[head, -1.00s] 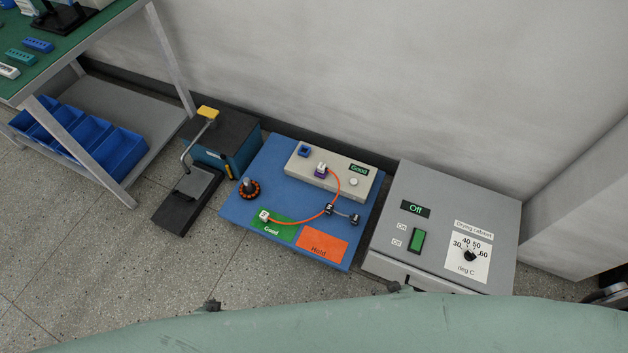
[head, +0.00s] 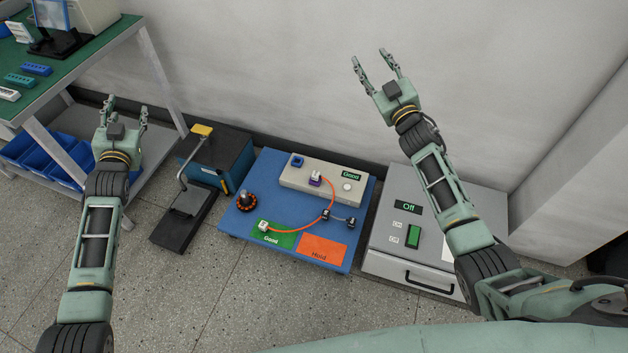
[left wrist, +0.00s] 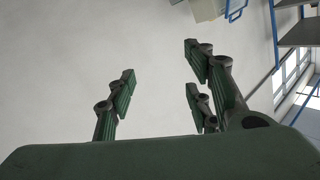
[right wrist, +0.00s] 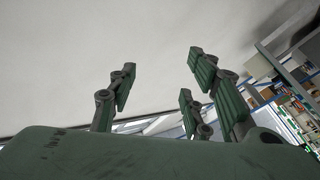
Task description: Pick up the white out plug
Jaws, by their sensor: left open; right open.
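An orange cable (head: 331,195) curves across the blue board (head: 283,179). A white plug (head: 263,226) at its lower left end lies at the edge of the green Good area (head: 282,240). My left gripper (head: 127,104) is open and empty, raised left of the board near the shelf. My right gripper (head: 369,58) is open and empty, raised in front of the wall, above and right of the board. Neither wrist view shows the plugs.
A dark connector (head: 325,214) joins the cable mid-board. A black and orange round part (head: 246,195) stands on the board's left. A press (head: 186,207) and blue box (head: 223,160) stand left, a drying cabinet (head: 384,241) right. The orange Hard area (head: 322,250) is empty.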

